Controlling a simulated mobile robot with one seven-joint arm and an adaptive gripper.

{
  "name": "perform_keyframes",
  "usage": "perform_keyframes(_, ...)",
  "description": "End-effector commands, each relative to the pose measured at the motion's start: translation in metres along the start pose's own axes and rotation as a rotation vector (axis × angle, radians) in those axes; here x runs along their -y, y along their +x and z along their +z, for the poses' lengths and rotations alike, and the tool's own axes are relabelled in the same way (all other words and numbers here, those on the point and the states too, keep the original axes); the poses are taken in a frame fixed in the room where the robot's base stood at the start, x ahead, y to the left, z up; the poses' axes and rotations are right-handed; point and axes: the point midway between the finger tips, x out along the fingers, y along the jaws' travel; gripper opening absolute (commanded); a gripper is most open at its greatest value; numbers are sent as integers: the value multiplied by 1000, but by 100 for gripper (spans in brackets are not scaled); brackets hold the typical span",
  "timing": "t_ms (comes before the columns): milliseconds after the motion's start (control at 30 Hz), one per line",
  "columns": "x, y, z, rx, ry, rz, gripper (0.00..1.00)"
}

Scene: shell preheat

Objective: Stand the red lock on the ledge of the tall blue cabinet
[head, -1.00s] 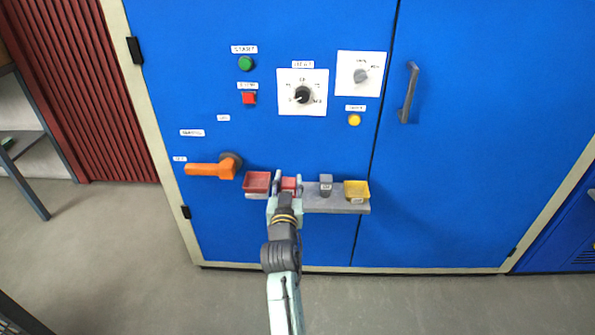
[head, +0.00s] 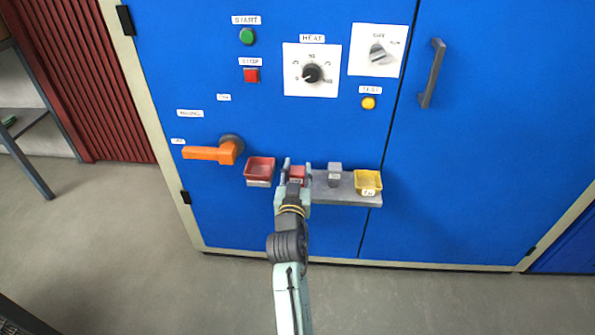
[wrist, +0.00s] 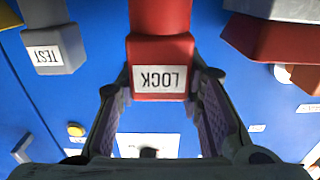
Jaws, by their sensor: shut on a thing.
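The red lock (head: 297,173) is between the fingers of my gripper (head: 297,167), which is shut on it. In the wrist view the lock (wrist: 160,66) fills the top middle, with its white LOCK label upside down. The tall blue cabinet (head: 290,130) fills the head view, and its grey ledge (head: 328,195) sticks out low on the front. The lock is at the ledge, between a red tray (head: 260,168) and a grey TEST block (head: 334,172). I cannot tell whether its base touches the ledge, as my gripper hides that spot.
A yellow tray (head: 368,182) is at the ledge's right end. An orange handle (head: 210,153) sticks out left of the red tray. Buttons and the heat dial (head: 311,73) are higher up, and a door handle (head: 432,74) is at the right.

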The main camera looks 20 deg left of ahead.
Motion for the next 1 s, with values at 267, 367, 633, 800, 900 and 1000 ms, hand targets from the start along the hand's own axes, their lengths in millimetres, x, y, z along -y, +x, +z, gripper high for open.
perform_keyframes(267,0,0,1,0,0,0,51)
perform_keyframes(367,0,0,1,0,0,0,54)
perform_keyframes(633,0,0,-1,0,0,0,54)
perform_keyframes(800,0,-15,0,0,-2,-1,54)
perform_keyframes(900,0,-36,1,1,-1,0,54)
perform_keyframes(1000,-1,-59,1,1,-1,0,54)
